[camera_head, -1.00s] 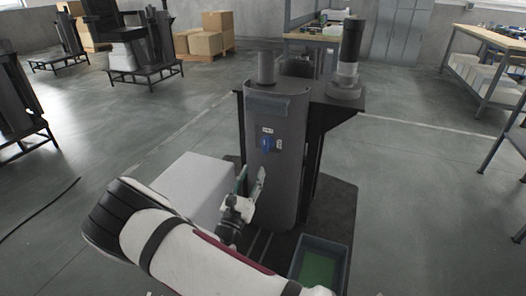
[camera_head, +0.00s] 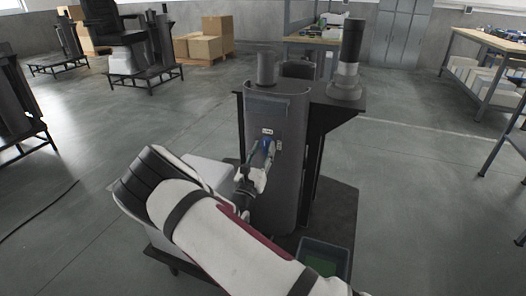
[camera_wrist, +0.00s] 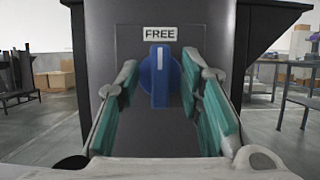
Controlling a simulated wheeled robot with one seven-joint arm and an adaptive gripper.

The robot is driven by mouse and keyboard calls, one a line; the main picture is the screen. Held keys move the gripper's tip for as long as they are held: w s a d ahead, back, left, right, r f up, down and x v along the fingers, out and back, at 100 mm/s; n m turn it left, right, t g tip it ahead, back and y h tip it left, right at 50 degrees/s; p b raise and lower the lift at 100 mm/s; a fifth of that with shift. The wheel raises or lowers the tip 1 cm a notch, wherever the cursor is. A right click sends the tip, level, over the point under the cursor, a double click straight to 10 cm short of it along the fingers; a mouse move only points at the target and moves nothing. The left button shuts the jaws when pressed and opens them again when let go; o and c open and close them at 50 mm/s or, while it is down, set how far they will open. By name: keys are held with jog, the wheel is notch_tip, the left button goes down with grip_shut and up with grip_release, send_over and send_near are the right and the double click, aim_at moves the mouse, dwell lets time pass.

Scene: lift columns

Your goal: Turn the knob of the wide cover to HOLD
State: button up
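The wide cover (camera_head: 283,190) is the dark grey curved front of the lift column. Its blue knob (camera_wrist: 160,77) sits below a white FREE label (camera_wrist: 160,33) in the wrist view, with its pale mark pointing up at that label. In the head view my gripper mostly hides the knob. A second small label (camera_head: 279,146) stands right of the knob there; its text is too small to read. My gripper (camera_wrist: 163,110) is open, its teal-padded fingers on either side of the knob, with visible gaps and no clear contact.
A black bracket with a dark cylinder (camera_head: 347,70) stands right of the cover. A grey bin with a green bottom (camera_head: 322,262) is at the column's foot, and a white box (camera_head: 208,172) lies behind my arm. Open floor lies on both sides.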

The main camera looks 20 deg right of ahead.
grip_shut()
jog(key=shift+m, duration=0.5)
jog(key=m+g+h, duration=0.1)
jog(key=m, duration=0.1)
jog(key=m+g+h, duration=0.1)
jog(key=m, duration=0.2)
jog(key=shift+a+g, duration=0.1)
jog(key=shift+g, duration=0.2)
jog(key=m+g+h, duration=0.1)
jog(key=m+g, duration=0.1)
jog(key=m, duration=0.3)
jog(key=shift+p, duration=0.4)
jog(key=m+g, duration=0.1)
jog(key=m, duration=0.2)
jog(key=m+g, duration=0.1)
jog(key=m, duration=0.2)
jog(key=shift+r+m+g, duration=0.1)
jog(key=shift+m+g, duration=0.3)
jog(key=shift+m+g+y+p, duration=0.4)
jog(key=shift+m+g, duration=0.4)
jog(key=shift+m, duration=1.5)
jog(key=shift+o, duration=1.1)
grip_release()
